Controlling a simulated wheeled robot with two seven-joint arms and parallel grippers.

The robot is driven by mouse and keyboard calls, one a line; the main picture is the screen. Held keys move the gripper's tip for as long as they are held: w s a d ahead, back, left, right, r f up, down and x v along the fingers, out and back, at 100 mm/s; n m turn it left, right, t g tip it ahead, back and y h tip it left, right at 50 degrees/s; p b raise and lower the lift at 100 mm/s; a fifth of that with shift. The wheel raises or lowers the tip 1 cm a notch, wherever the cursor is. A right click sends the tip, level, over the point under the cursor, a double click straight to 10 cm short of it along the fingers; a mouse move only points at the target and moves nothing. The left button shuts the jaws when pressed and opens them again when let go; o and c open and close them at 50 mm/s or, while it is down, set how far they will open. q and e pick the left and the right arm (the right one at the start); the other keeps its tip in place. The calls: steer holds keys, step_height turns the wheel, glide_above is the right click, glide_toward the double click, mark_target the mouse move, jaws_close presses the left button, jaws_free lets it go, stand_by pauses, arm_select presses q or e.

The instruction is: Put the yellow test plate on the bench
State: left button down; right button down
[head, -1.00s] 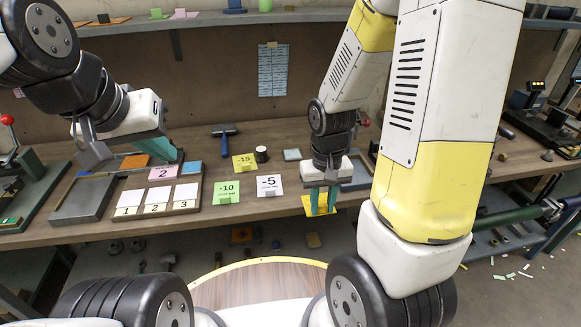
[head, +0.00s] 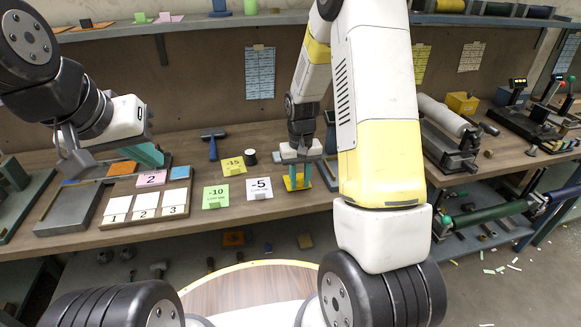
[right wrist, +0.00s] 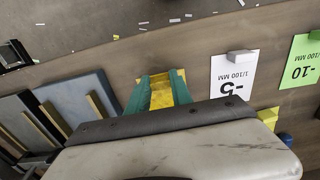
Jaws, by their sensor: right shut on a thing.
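The yellow test plate (head: 297,184) is between the teal fingers of my right gripper (head: 299,178), which is shut on it. They are at the bench (head: 270,217), right of the white "-5" card. In the right wrist view the yellow plate (right wrist: 162,95) shows between the fingers, with the brown bench top around it. I cannot tell whether the plate touches the bench. My left gripper (head: 150,155) hangs over the left part of the bench, by a tray of tiles; its fingers overlap from here, so its opening is unclear.
The white "-5" card (head: 260,189), green "-10" card (head: 215,197) and yellow "-15" card (head: 233,166) stand left of my right gripper. A numbered tray (head: 113,220) stands further left. A roller device (head: 447,130) is at right. Bench surface before the "-5" card is clear.

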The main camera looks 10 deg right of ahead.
mark_target(300, 181)
steer(key=shift+f, duration=0.35)
steer(key=c, duration=1.1)
jaws_free()
steer(key=shift+f, duration=0.15)
steer(key=shift+c, duration=0.2)
step_height(300, 181, up, 11)
steer(key=s+a+r+t+y, duration=0.1)
steer(key=s+r+t, duration=0.2)
steer(key=s+r, duration=0.9)
steer(key=s+a+r+t+y, duration=0.1)
steer(key=s+r+t, duration=0.2)
steer(key=s, duration=0.6)
step_height(300, 181, up, 3)
steer(key=shift+a+f, duration=0.15)
